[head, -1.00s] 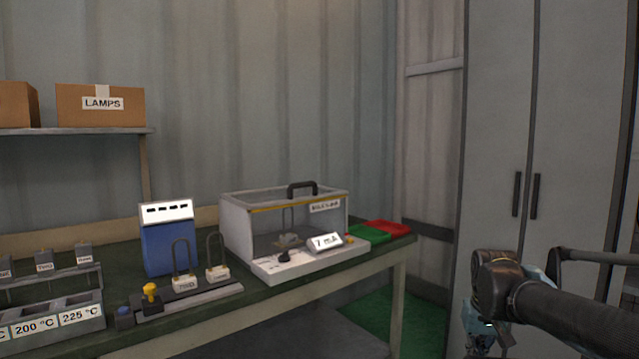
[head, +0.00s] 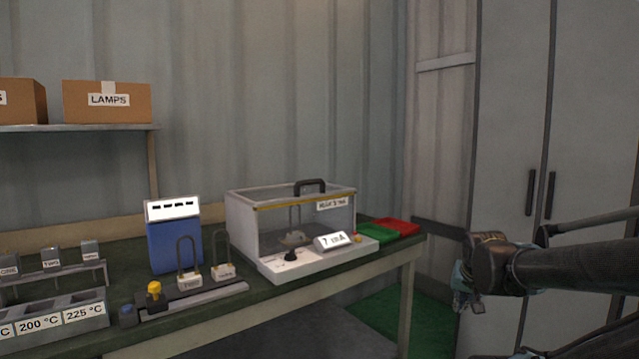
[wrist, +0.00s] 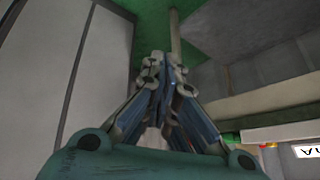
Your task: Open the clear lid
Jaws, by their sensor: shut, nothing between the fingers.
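The clear lid (head: 290,193) closes the top of a box-shaped tester on the bench, with a dark handle (head: 310,186) on it. Through the clear front I see a heating element (head: 295,236) inside the tester. My gripper (head: 466,303) is at the right of the head view, in front of the cabinet and well apart from the lid. In the wrist view my gripper (wrist: 163,62) has its fingers together with nothing between them. The tester's front panel shows a "7 mA" display (head: 332,240), part of which also shows at the wrist view's right edge (wrist: 308,151).
A green tray (head: 378,235) and a red tray (head: 397,226) lie right of the tester. A blue device (head: 174,243) and a rail fixture with loop elements (head: 192,294) stand to its left. A tall grey cabinet (head: 510,130) is behind my arm.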

